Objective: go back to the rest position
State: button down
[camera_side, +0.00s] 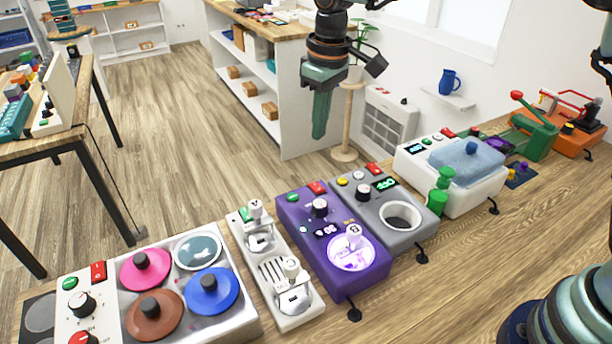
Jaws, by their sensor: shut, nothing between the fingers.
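My gripper (321,108) hangs in the upper middle of the side view, pointing down. Its green fingers are shut together with nothing between them. It is in the air above the far edge of the wooden worktable (440,285), apart from every device there. Part of my arm shows at the lower right.
Below stand a purple device (318,233) with a lit ring, a grey device (388,208) with a round opening, a white switch panel (270,262), a burner panel (170,290) with coloured lids, and a white box (460,175) with a blue lid. A green lever press (535,132) stands farther right.

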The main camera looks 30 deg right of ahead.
jog(key=s+d+r+m+t, duration=0.2)
jog(key=s+d+r, duration=0.5)
jog(key=s+d, duration=0.15)
jog(key=s+d+f+m+t, duration=0.2)
jog(key=s+d, duration=0.5)
jog(key=s, duration=0.3)
jog(key=shift+d+f+m+t, duration=0.25)
jog(key=shift+d+m+t, duration=0.05)
jog(key=shift+d+m, duration=0.1)
dwell(5.8)
